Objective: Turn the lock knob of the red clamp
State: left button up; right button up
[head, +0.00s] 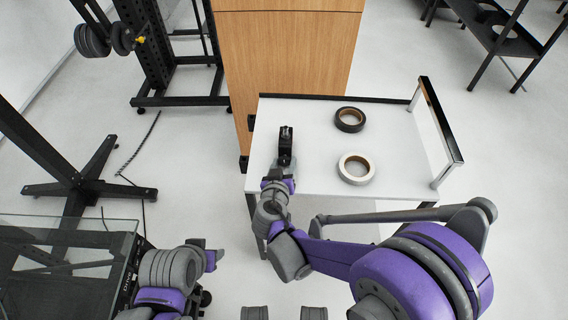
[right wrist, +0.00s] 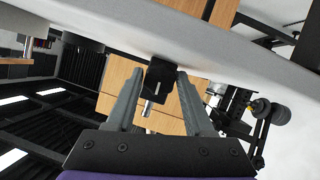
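My right gripper (head: 286,133) is over the left part of the white table in the head view. In the right wrist view my right gripper (right wrist: 160,95) has its two grey fingers apart, with nothing gripped. A black block (right wrist: 160,75) with a metal pin-like knob (right wrist: 147,106) shows between the fingers, against a white bar; I cannot tell whether a finger touches it. No red clamp can be made out in either view; the black block may be part of a clamp.
The white table (head: 398,150) carries a black tape roll (head: 349,119) and a white tape roll (head: 356,168). A black rail (head: 440,118) stands along its right side. A wooden cabinet (head: 290,60) stands behind. A weight rack (head: 160,60) is at the upper left.

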jog(key=o, duration=0.3)
jog(key=shift+p+v, duration=0.45)
jog(key=shift+v, duration=5)
jog(key=shift+f, duration=0.1)
